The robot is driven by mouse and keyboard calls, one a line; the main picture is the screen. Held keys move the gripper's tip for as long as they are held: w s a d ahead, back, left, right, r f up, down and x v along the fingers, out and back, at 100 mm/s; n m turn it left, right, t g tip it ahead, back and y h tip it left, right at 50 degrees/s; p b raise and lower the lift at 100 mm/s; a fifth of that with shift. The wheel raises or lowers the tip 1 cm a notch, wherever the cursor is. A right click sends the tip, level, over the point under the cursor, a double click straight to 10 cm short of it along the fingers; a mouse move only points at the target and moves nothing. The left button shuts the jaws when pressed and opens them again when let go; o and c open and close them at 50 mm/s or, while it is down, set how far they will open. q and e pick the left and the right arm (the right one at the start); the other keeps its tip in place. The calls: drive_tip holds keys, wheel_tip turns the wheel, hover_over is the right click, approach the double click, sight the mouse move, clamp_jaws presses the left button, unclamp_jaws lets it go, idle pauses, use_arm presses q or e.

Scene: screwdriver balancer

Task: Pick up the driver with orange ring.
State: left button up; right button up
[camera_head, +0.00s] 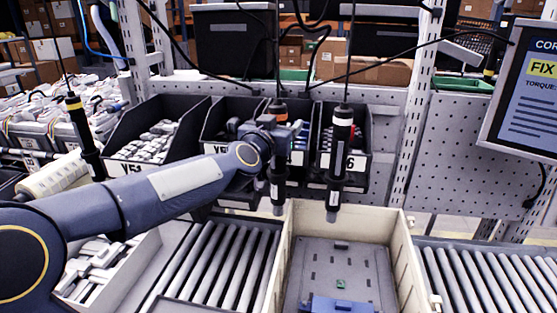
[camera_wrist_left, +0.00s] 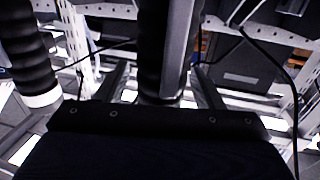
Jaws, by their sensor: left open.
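The driver with the orange ring (camera_head: 278,108) hangs upright from a cable in the middle of the head view. My left gripper (camera_head: 276,134) is at its upper body, below the orange ring, and partly covers it. In the left wrist view a dark driver body (camera_wrist_left: 162,50) stands between the two open fingers of my left gripper (camera_wrist_left: 160,84); its ring is not visible there. I cannot tell whether the fingers touch it. My right gripper is not in view.
A driver with a white ring (camera_head: 343,113) hangs close to the right, and one with a yellow ring (camera_head: 74,103) hangs at the left. Dark bins (camera_head: 150,110) stand behind. A beige crate (camera_head: 404,250) sits below on the rollers. A screen (camera_head: 525,90) is at the right.

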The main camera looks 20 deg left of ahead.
use_arm(q)
drive_tip(key=shift+w, duration=0.2)
clamp_jaws()
drive_tip(key=shift+r, duration=0.1)
drive_tip(key=shift+r, duration=0.1)
